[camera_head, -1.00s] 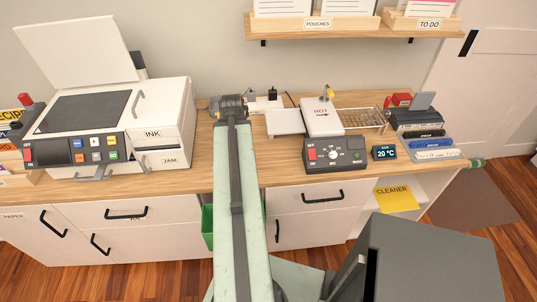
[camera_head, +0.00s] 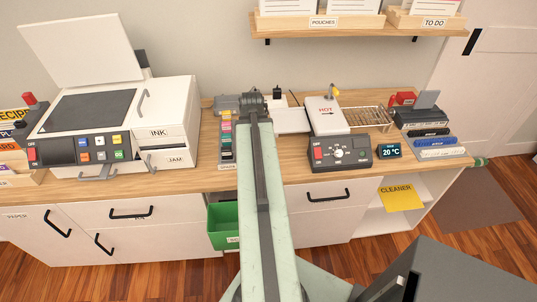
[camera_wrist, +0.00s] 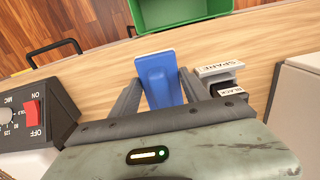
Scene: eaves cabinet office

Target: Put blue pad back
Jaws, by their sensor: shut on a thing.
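The blue pad (camera_wrist: 160,84) is held between the two dark fingers of my gripper (camera_wrist: 161,76) in the wrist view, over the wood counter near its front edge. The gripper is shut on it. To its right in the wrist view stands a rack with a slot label reading SPARE (camera_wrist: 221,68) and one reading BLACK (camera_wrist: 232,90). In the head view a row of coloured pads (camera_head: 226,137) shows just left of my arm. My arm hides the blue pad and the fingertips there.
A green bin (camera_head: 223,228) hangs below the counter edge and also shows in the wrist view (camera_wrist: 182,12). A control box with a red switch (camera_head: 340,153) stands right of my arm. The white printer (camera_head: 170,104) with its lid up stands left. Bare counter lies around the pad.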

